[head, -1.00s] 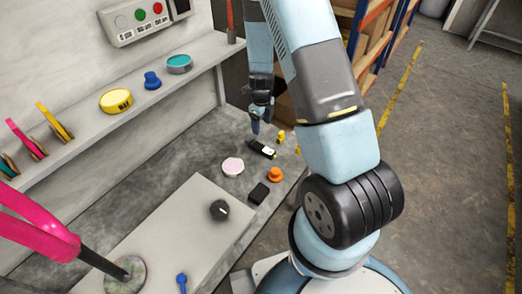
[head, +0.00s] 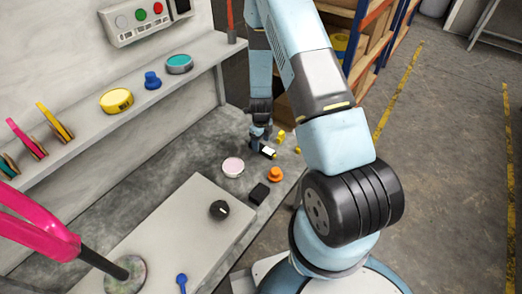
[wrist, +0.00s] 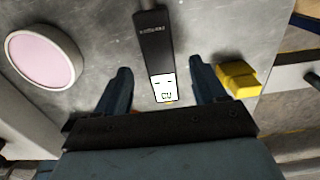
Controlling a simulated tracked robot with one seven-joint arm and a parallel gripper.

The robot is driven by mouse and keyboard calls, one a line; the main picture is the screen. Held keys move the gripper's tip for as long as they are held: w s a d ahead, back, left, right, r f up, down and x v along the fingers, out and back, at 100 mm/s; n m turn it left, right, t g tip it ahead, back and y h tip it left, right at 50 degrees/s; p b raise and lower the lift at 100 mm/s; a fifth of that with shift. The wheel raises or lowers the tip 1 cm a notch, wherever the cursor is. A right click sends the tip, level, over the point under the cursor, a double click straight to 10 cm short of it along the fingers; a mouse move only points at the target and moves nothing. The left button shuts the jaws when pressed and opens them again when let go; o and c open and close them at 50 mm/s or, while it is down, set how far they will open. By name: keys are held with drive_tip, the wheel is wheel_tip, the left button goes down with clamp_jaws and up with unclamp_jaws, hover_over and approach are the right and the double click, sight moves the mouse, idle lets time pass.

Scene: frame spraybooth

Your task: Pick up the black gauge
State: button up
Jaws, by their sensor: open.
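The black gauge (wrist: 154,45) has a long dark body with a small white display at its near end. It lies on the grey bench. In the head view the gauge (head: 268,152) is partly hidden by my gripper (head: 259,138), and its white display shows. In the wrist view my gripper (wrist: 158,85) is open, with one finger on each side of the gauge's display end. I see a gap between each finger and the gauge. Nothing is held.
A pink-topped round tin (wrist: 43,56) lies left of the gauge, and a yellow block (wrist: 237,79) sits close by the right finger. A black block (head: 259,193) and an orange knob (head: 275,174) stand nearer. The bench edge is close on the right.

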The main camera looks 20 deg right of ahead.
sight(261, 146)
drive_tip(key=shift+f, duration=1.55)
drive_tip(key=shift+c, duration=0.2)
drive_tip(key=c, duration=1.2)
